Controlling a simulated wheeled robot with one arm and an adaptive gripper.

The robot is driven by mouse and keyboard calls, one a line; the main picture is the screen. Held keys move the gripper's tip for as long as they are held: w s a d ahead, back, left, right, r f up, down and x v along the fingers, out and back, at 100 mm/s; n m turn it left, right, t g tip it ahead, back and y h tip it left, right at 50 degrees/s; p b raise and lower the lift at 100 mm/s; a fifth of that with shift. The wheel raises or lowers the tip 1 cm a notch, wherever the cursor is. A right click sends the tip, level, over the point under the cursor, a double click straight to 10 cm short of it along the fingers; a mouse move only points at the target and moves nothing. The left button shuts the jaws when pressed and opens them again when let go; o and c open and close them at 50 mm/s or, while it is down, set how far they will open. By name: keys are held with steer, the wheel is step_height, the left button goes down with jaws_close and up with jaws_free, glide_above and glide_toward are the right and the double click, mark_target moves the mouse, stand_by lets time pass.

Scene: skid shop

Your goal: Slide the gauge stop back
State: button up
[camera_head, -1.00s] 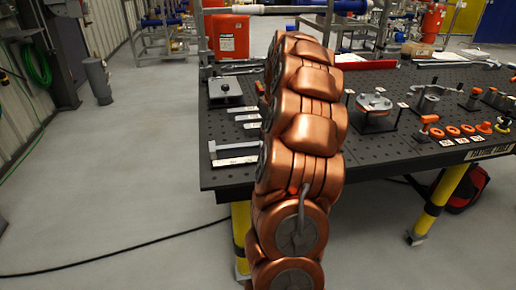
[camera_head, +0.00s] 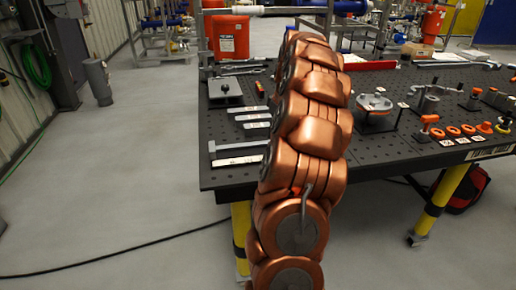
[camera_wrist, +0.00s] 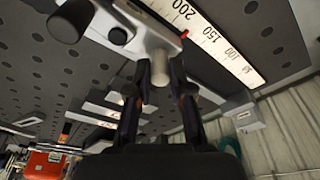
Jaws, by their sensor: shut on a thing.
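The gauge stop (camera_wrist: 128,25) is a pale grey block with black knobs at the upper left of the wrist view. A small rounded metal post (camera_wrist: 160,68) projects from it. My gripper (camera_wrist: 160,75) is shut on this post, one dark finger on each side. A white scale (camera_wrist: 225,45) with black numbers, 200, 150 and 100 readable, runs beside the stop. A small red mark (camera_wrist: 184,35) shows at the stop's edge, near the 200. In the head view my copper-coloured arm hides the gripper and the stop.
Orange rings (camera_head: 452,130) lie at the right. A red container (camera_head: 229,38) stands behind. The floor at left is open.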

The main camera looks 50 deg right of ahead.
steer(key=shift+s+d, duration=0.1)
steer(key=shift+d, duration=0.05)
steer(key=shift+s+d, duration=0.55)
steer(key=shift+d, duration=0.3)
steer(key=o, duration=1.2)
steer(key=shift+s+r, duration=0.2)
steer(key=shift+r, duration=0.55)
steer(key=shift+s+r, duration=0.15)
steer(key=shift+r, duration=0.6)
steer(key=shift+r+p, duration=0.1)
steer(key=shift+p, duration=0.2)
step_height(320, 180, up, 4)
steer(key=shift+f+p, duration=0.1)
steer(key=shift+p, duration=0.55)
